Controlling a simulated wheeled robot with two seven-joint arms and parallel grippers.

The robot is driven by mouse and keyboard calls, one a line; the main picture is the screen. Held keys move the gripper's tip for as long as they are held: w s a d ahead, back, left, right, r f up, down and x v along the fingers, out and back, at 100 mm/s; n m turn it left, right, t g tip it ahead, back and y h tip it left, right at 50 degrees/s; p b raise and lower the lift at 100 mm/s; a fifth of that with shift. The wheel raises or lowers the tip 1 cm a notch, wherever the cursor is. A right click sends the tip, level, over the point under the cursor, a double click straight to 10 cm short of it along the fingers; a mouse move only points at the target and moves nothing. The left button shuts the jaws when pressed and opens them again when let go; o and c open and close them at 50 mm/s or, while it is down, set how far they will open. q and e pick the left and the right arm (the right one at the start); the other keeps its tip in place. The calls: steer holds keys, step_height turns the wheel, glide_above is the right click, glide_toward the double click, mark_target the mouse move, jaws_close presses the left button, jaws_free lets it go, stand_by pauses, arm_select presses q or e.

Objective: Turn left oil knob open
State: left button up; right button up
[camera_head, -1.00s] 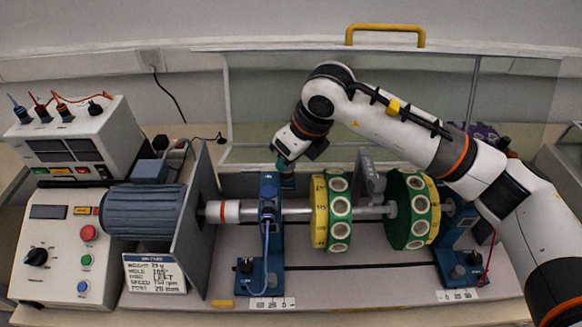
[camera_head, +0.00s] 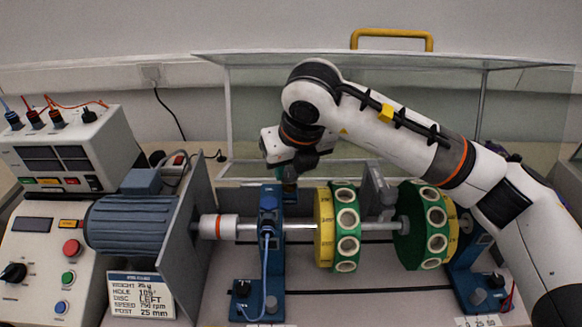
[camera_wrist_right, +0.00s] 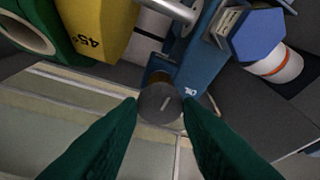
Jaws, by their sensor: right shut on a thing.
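The left oil knob (camera_wrist_right: 160,104) is a dark grey round cap with a light slot line, on top of the left blue bearing post, beside white lettering in the right wrist view. My right gripper (camera_wrist_right: 159,112) has its green fingers on both sides of the knob, shut on it. In the head view my right gripper (camera_head: 288,188) reaches down behind the top of the left blue post (camera_head: 271,240); its fingertips are dark and small there. The knob is hidden by the hand and post in that view. My left gripper is out of view.
A shaft (camera_head: 300,227) with yellow-green discs (camera_head: 347,242) runs right of the post. A blue motor (camera_head: 130,224) and a grey plate stand left. A clear guard with a yellow handle (camera_head: 391,37) is behind. A lettered sign (camera_head: 140,295) stands front left.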

steer(key=o, duration=1)
steer(key=b+v, duration=0.2)
steer(key=v, duration=1)
steer(key=shift+s, duration=0.1)
